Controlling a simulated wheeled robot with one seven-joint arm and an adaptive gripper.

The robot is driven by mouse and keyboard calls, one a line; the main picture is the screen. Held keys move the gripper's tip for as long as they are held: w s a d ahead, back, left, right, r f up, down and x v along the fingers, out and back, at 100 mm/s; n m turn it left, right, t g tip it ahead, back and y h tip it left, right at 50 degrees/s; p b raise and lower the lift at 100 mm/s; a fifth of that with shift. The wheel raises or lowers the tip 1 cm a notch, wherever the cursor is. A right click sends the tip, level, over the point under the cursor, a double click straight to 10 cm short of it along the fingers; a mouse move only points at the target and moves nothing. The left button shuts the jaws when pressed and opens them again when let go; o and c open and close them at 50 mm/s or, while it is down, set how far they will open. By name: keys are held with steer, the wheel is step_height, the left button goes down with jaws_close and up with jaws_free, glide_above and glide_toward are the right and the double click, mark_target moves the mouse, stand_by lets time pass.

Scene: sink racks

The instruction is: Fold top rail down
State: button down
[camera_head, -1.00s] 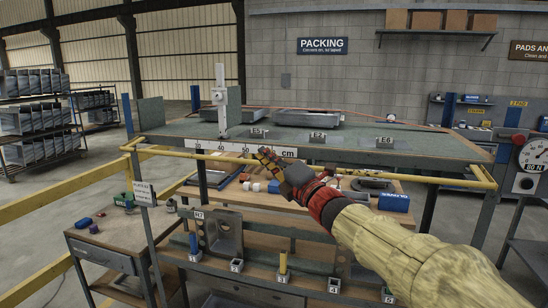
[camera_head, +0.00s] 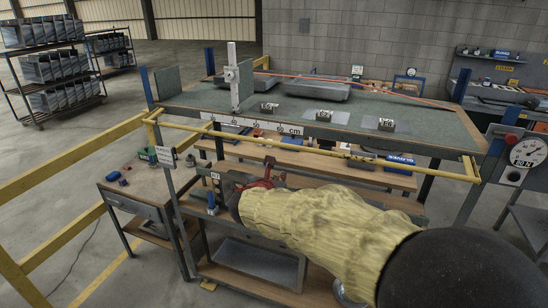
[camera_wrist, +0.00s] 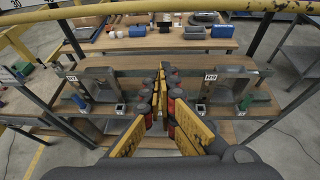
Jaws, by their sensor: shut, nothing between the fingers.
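The top rail (camera_head: 320,149) is a yellow bar running across the front of the workbench, a little below the tabletop edge. Its right end (camera_head: 470,168) meets a short yellow arm at the bench's right side. In the wrist view the rail (camera_wrist: 130,8) crosses the top of the picture, beyond my fingertips. My gripper (camera_head: 270,163) is below the rail, in front of the lower shelves, and apart from the rail as far as I can see. My forearm's pale sleeve hides part of it. In the wrist view my gripper (camera_wrist: 167,68) is shut, its fingers together and empty.
Lower shelves hold grey brackets (camera_wrist: 99,84) and numbered blocks. A small side table (camera_head: 140,190) stands at left, beside yellow guard rails (camera_head: 75,160). A force dial (camera_head: 528,152) stands at right.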

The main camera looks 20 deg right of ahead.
steer(key=w+d+f+h, duration=0.1)
steer(key=w+d+f, duration=0.2)
steer(key=w+d, duration=0.4)
steer(key=shift+m, duration=0.3)
step_height(320, 180, up, 5)
steer(key=shift+d+f+p, duration=0.15)
steer(key=shift+f+p, duration=0.05)
steer(key=shift+p, duration=0.75)
steer(key=shift+s, duration=0.1)
